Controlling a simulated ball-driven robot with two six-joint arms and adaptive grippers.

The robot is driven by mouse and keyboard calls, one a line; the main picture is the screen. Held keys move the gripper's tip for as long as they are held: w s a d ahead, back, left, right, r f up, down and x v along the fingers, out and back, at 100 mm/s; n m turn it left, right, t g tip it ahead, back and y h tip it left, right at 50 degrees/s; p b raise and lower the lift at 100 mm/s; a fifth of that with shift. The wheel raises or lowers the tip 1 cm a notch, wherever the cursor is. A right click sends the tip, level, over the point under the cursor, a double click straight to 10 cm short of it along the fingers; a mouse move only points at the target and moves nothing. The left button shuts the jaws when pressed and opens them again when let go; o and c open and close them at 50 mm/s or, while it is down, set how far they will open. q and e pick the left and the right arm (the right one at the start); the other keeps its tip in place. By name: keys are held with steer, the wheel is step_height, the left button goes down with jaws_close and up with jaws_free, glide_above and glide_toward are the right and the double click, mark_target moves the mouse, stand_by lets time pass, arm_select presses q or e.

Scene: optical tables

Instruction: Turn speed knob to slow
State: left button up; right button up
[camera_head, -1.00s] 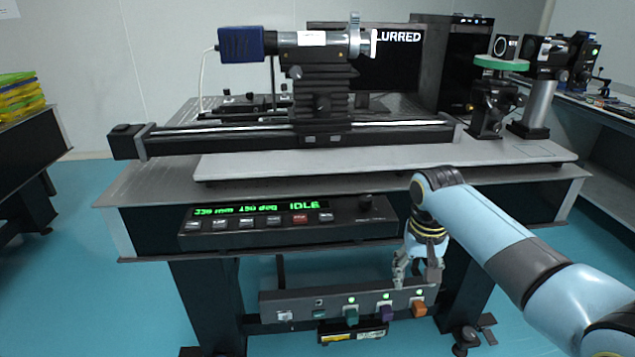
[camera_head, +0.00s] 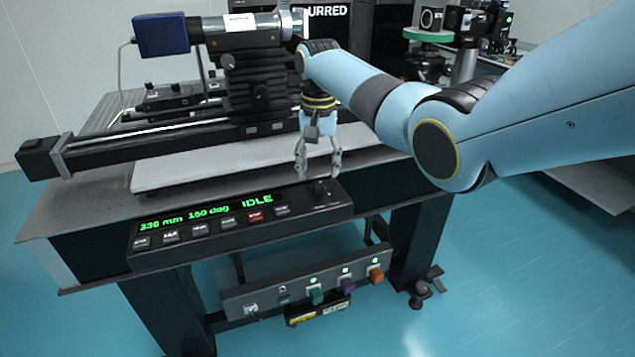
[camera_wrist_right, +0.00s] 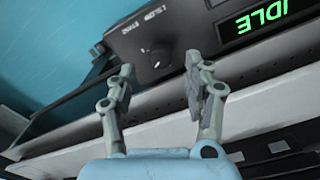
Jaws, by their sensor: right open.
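The black speed knob (camera_head: 319,187) sits at the right end of the control panel (camera_head: 240,222) on the front of the table. In the right wrist view the knob (camera_wrist_right: 160,56) shows as a round dial with small white lettering beside it; the lettering is too small to read surely. My right gripper (camera_head: 319,172) is open and empty, pointing down just above the knob. In the wrist view the fingers (camera_wrist_right: 160,80) stand to either side of the knob's line, apart from it. The panel display reads 336 mm, 150 deg, IDLE. My left gripper is not in view.
A row of panel buttons (camera_head: 200,230) lies left of the knob. A power strip (camera_head: 300,290) with coloured plugs hangs below. A rail stage with a camera (camera_head: 160,35) stands behind. A monitor behind shows partly hidden text ending in "URRED".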

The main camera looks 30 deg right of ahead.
mark_target(318, 184)
steer(key=shift+f+b, duration=0.3)
steer(key=shift+f, duration=1.95)
jaws_close()
